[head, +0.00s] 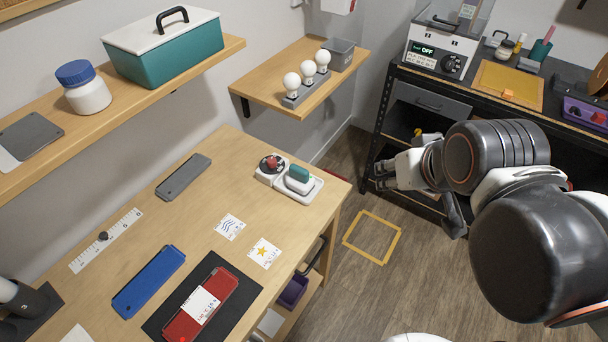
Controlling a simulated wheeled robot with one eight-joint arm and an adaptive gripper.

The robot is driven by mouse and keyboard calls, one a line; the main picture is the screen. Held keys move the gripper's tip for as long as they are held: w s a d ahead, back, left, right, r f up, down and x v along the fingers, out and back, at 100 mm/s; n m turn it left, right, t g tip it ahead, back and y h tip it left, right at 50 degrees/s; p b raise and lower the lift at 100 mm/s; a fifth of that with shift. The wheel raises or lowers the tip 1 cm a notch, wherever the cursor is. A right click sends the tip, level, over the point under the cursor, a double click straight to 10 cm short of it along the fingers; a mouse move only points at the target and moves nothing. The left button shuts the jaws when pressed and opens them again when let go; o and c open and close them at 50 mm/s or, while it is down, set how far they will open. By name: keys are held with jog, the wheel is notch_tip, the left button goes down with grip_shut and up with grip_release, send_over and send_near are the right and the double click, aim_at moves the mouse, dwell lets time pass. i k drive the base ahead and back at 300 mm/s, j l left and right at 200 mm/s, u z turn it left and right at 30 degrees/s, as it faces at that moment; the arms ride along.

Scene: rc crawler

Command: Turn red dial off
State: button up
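A red dial (271,162) with dark parts sits on a white base near the back right corner of the wooden table. A white unit with a green block-like handle (299,176) stands right beside it. Three white bulbs (307,76) stand in a row on a grey block on the wall shelf; I cannot tell whether they are lit. My gripper (385,172) is in the air to the right of the table, well apart from the dial. It is seen from behind and partly hidden by my arm, so its opening does not show.
The wooden table (130,222) also holds a blue tray, a red tray on a black mat, a grey tray and cards. A dark workbench at right carries a device reading OFF (440,53) and a purple box with a red knob (586,113). Yellow tape (388,248) marks clear floor.

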aim_at(271, 161)
jog(key=i+l+u, duration=0.1)
jog(key=i+u, duration=0.2)
jog(key=u, duration=0.2)
jog(key=i+l+u, duration=0.15)
jog(key=u, duration=0.35)
jog(key=i+l, duration=0.05)
jog(key=i, duration=0.05)
